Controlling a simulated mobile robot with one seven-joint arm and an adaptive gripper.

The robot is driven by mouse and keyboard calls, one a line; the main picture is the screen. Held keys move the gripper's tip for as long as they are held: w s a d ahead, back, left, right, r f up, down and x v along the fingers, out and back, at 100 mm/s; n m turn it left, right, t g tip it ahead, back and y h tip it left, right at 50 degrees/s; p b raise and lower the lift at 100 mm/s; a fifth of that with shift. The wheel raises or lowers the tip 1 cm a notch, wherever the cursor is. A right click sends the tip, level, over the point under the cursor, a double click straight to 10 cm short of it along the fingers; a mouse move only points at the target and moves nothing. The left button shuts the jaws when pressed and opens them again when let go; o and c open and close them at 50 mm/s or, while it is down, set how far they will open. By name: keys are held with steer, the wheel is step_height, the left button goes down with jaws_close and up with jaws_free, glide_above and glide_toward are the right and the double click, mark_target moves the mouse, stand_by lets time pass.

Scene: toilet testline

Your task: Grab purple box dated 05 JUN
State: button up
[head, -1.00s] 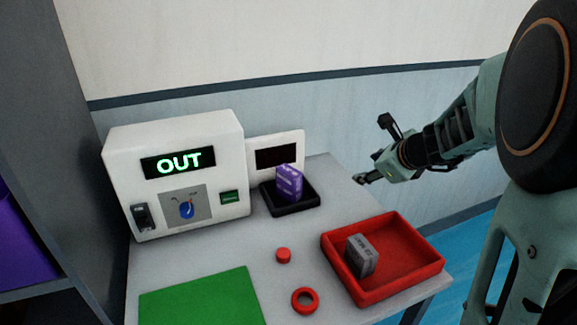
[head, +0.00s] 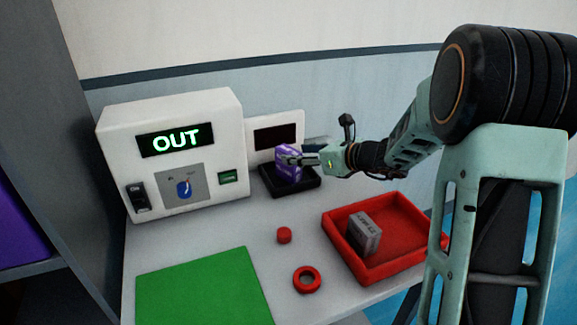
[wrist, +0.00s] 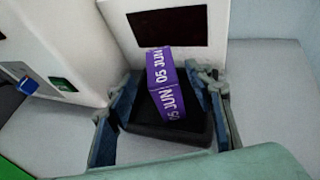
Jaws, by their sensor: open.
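The purple box (head: 287,164) stands in a black tray (head: 303,186) in front of the small dark screen. In the wrist view the purple box (wrist: 172,88) shows "05 JUN" in white on its top and on a side. My gripper (head: 294,160) has reached the box from the right. In the wrist view my gripper (wrist: 165,108) is open, one finger on each side of the box, with gaps visible between fingers and box. The head view hides part of the box behind the fingers.
A white machine (head: 215,135) with a lit "OUT" display stands left of the box. A red tray (head: 385,270) holds a grey box (head: 364,234).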

mark_target(290, 151)
steer(key=x, duration=0.5)
steer(key=shift+r, duration=0.2)
steer(key=shift+d, duration=0.1)
jaws_close()
steer(key=shift+r, duration=0.2)
